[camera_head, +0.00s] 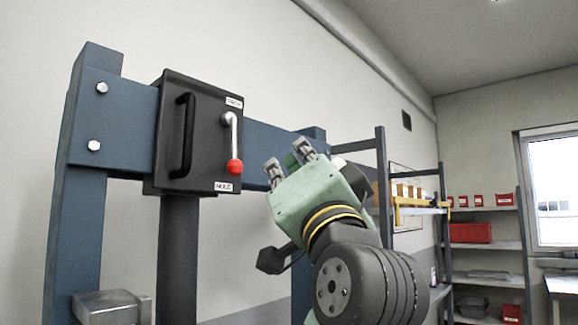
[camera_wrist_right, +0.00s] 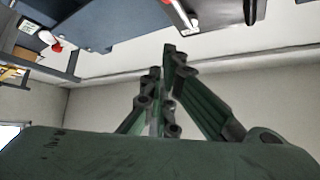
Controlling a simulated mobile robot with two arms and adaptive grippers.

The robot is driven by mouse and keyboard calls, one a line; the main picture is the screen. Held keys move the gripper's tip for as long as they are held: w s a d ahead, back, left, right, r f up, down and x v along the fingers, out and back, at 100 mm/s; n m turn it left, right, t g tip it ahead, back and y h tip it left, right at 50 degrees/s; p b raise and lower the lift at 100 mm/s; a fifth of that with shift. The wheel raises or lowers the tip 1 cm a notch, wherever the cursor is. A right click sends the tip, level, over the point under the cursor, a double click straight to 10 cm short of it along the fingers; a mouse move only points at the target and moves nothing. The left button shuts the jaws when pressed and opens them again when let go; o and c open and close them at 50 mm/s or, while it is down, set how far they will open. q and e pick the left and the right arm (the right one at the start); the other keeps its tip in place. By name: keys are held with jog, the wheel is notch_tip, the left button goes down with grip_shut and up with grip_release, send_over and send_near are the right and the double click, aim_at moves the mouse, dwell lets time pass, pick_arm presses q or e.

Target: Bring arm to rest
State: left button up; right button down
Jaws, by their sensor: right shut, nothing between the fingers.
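My right gripper (camera_head: 290,160) is raised in front of the blue frame, to the right of and slightly below the lever box. Its fingers point up and left in the head view. In the wrist view the fingers (camera_wrist_right: 168,60) come together with nothing between them. The black box (camera_head: 165,178) has a black handle (camera_head: 185,135) and a silver lever with a red knob (camera_head: 235,167). The lever hangs down, the knob close to the lower label. The gripper appears apart from the knob. My left gripper is not in view.
The blue frame (camera_head: 78,210) has upright posts and a crossbeam that carries the box. A grey metal block (camera_head: 108,307) is at the lower left. Shelves with red bins (camera_head: 470,233) stand at the right, near a window (camera_head: 552,190). Open space lies above the gripper.

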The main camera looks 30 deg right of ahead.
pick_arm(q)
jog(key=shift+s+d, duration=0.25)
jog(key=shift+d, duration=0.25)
